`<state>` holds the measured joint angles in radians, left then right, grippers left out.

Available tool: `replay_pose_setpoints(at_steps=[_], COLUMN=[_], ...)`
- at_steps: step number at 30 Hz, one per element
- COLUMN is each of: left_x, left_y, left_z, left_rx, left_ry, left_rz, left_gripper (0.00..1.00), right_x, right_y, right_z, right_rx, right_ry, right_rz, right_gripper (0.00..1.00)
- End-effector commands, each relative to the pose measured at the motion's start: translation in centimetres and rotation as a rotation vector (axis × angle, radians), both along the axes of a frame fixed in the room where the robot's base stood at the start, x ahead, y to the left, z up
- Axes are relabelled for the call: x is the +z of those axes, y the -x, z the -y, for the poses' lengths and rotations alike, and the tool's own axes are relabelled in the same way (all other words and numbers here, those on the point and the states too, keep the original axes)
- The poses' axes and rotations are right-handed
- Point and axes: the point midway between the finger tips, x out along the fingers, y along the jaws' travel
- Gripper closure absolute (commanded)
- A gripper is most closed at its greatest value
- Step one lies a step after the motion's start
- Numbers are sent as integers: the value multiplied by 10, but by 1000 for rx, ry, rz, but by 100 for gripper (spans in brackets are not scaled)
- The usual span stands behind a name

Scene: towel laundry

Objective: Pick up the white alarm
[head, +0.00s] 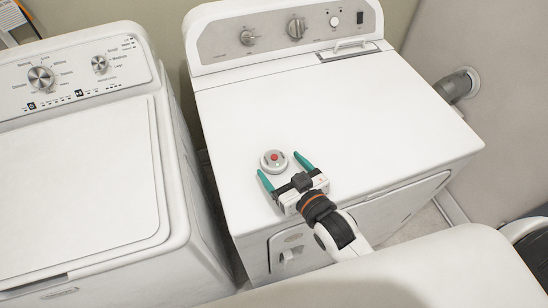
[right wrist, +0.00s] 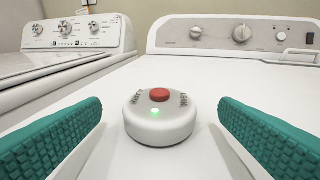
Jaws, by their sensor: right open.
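The white alarm (head: 273,161) is a small round disc with a red button on top. It sits flat on the top of the white dryer, near its front edge. In the right wrist view the alarm (right wrist: 160,118) is centred, with a lit green light on its front side. My right gripper (head: 285,168) is open, with its teal fingers on either side of the alarm and gaps on both sides. In the right wrist view, the open right gripper (right wrist: 160,135) shows a finger at each side. My left gripper is not in view.
The dryer (head: 330,105) has a control panel at its back and a clear top around the alarm. A washer (head: 80,160) stands to the left, across a narrow gap. A grey vent pipe (head: 457,86) meets the wall at the right.

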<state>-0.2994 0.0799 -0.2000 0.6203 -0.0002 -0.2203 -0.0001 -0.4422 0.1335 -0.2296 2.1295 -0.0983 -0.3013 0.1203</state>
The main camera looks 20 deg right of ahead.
Motion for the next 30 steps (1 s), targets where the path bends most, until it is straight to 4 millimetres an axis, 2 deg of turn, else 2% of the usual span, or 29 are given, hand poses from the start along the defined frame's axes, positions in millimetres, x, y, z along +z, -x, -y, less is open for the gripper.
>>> replay_pose_setpoints(at_steps=[7, 17, 26, 30], left_x=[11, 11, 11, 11], left_y=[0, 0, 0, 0], left_z=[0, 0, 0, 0], left_rx=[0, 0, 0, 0], left_ry=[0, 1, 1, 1], left_rz=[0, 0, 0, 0], left_gripper=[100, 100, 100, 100], right_x=[-7, -10, -11, -10], right_y=[-34, -40, -40, -40], right_z=[-9, -10, -10, -10], right_rx=[1, 1, 1, 1], right_ry=[-2, 0, 0, 0], right_rz=[2, 1, 1, 1], right_gripper=[16, 16, 65, 65])
